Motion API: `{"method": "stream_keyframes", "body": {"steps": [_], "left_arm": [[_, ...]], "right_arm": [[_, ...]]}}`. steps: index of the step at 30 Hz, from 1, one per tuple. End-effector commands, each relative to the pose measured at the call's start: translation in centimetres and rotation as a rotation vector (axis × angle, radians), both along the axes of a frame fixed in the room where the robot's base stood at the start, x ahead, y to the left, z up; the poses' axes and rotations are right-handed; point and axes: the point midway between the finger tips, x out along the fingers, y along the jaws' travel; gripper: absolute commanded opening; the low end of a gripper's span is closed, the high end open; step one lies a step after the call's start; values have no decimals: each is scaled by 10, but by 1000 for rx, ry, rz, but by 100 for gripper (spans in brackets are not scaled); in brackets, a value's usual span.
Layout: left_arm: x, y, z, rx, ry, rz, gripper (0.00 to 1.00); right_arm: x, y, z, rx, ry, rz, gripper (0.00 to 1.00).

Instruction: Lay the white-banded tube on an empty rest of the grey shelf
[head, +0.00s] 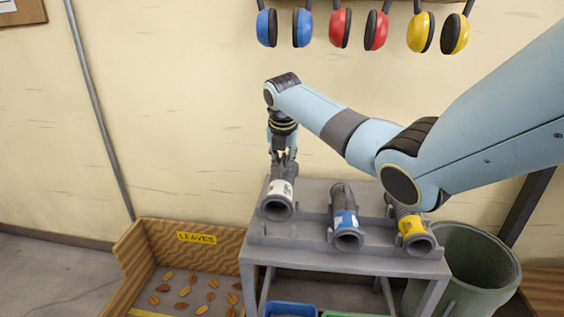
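The white-banded tube (280,188) is grey, with its open end facing me, at the left end of the grey shelf (310,187). My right gripper (284,158) points down at the tube's far part and appears shut on it. The fingertips are small and partly hidden. The tube's open end appears higher than those of the other tubes; I cannot tell whether its underside touches the shelf. A blue-banded tube (345,220) lies in the middle and a yellow-banded tube (411,226) at the right. My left gripper is not in view.
A wooden bin labelled LEAVES (196,238) stands left of the shelf. A green barrel (475,268) stands at its right. A blue tray (290,309) is below the shelf top. Blue, red and yellow ear muffs (340,27) hang on the wall above.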

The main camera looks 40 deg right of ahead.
Motion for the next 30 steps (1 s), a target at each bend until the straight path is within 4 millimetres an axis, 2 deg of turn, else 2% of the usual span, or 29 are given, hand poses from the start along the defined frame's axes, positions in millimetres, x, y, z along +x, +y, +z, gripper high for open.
{"method": "stream_keyframes", "body": {"steps": [1,21,30], "left_arm": [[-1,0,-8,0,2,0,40],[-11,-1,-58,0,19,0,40],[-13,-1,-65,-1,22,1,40]], "right_arm": [[0,0,-7,-1,-1,0,0],[0,0,-54,0,0,1,0],[0,0,-72,-1,0,1,0]]}}
